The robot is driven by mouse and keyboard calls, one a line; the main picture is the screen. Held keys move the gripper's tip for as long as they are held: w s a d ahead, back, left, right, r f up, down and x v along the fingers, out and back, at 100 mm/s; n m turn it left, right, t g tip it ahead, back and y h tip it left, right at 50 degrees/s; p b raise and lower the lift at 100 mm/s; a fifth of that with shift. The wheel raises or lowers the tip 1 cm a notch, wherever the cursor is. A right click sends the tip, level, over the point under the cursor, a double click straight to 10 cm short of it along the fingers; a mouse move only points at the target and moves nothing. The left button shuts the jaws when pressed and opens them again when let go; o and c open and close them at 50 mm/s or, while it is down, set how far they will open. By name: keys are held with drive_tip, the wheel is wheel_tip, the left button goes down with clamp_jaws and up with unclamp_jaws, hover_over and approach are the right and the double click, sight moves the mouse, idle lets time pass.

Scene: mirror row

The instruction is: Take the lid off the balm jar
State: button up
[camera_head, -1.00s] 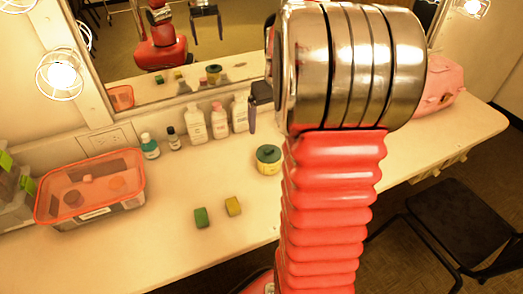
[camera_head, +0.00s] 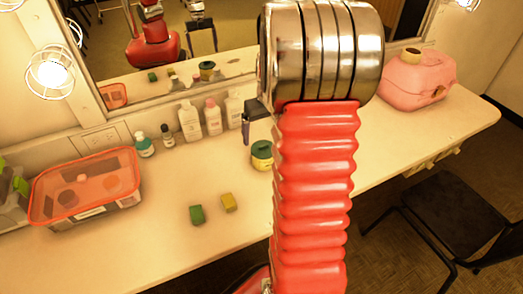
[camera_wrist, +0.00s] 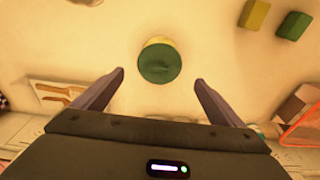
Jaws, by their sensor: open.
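The balm jar (camera_head: 262,163) is a squat yellow jar with a dark green lid (camera_head: 262,148). It stands upright on the counter, just left of my arm in the head view. In the wrist view the green lid (camera_wrist: 160,63) is seen from above, with a little of the yellow jar (camera_wrist: 158,40) behind it. My gripper (camera_wrist: 159,77) is open, its fingertips on either side of the lid in the picture and apart from it. In the head view one dark finger shows beside the jar; the rest is hidden behind my arm.
Green (camera_head: 197,214) and yellow (camera_head: 228,202) blocks lie in front of the jar. Several bottles (camera_head: 190,120) line the mirror wall. A red-rimmed tub (camera_head: 40,213) stands at left.

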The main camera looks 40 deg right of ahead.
sight(263, 145)
drive_tip(key=shift+f, duration=0.35)
drive_tip(key=shift+w+d+f, duration=0.1)
drive_tip(key=shift+w+f, duration=0.1)
drive_tip(key=shift+f, duration=1.1)
drive_tip(key=shift+w+d+f, duration=0.1)
drive_tip(key=shift+w+f, duration=0.1)
drive_tip(key=shift+f, duration=1.05)
drive_tip(key=c, duration=1.1)
wheel_tip(263, 145, up, 10)
drive_tip(key=shift+r, duration=0.1)
